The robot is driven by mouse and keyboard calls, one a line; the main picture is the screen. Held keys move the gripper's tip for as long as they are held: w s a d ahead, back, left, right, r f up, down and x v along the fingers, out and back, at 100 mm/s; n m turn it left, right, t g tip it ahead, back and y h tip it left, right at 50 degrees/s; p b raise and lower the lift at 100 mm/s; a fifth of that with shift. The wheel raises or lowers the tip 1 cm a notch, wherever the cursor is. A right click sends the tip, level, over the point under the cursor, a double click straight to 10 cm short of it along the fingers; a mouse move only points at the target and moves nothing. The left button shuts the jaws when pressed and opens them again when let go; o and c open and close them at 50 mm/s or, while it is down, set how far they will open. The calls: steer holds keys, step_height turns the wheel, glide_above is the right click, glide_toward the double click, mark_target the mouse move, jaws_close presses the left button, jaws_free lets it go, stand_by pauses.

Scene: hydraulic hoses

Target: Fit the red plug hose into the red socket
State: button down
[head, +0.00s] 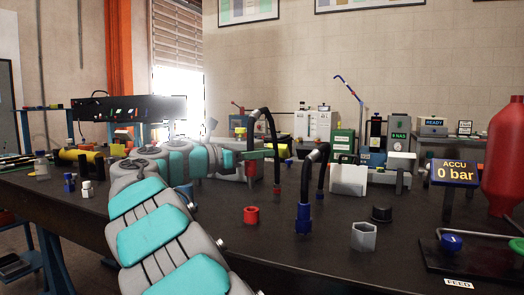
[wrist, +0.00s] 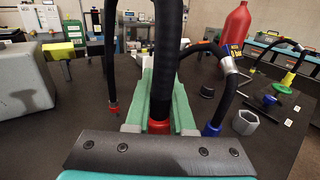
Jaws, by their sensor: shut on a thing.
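My gripper (head: 250,155) is shut on the black red plug hose (head: 252,135), well above the bench. In the wrist view, the green fingers (wrist: 158,108) close around the hose's red end (wrist: 159,127). From there the hose (wrist: 166,60) rises and arches over. Its other end, with a red fitting (head: 276,192), comes down to the bench; this fitting also shows in the wrist view (wrist: 113,108). The red socket (head: 251,215), a short red ring, stands on the bench below my gripper and nearer the head camera, apart from the plug. I cannot find it in the wrist view.
A second black hose with a blue end (head: 304,215) stands right of the red socket. A grey hex nut (head: 364,236), a black cap (head: 381,213) and a white box (head: 348,180) are further right. The bench around the red socket is clear.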

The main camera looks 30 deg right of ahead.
steer(key=shift+f+b, duration=0.45)
steer(key=shift+f, duration=1.7)
steer(key=shift+p, duration=0.75)
steer(key=shift+f, duration=2.3)
steer(key=c, duration=0.7)
jaws_free()
steer(key=shift+s+a+b, duration=0.15)
steer(key=shift+a+b, duration=0.05)
steer(key=shift+a, duration=1.75)
steer(key=shift+s+a+b, duration=0.15)
steer(key=shift+a+b, duration=0.05)
steer(key=shift+a, duration=1.75)
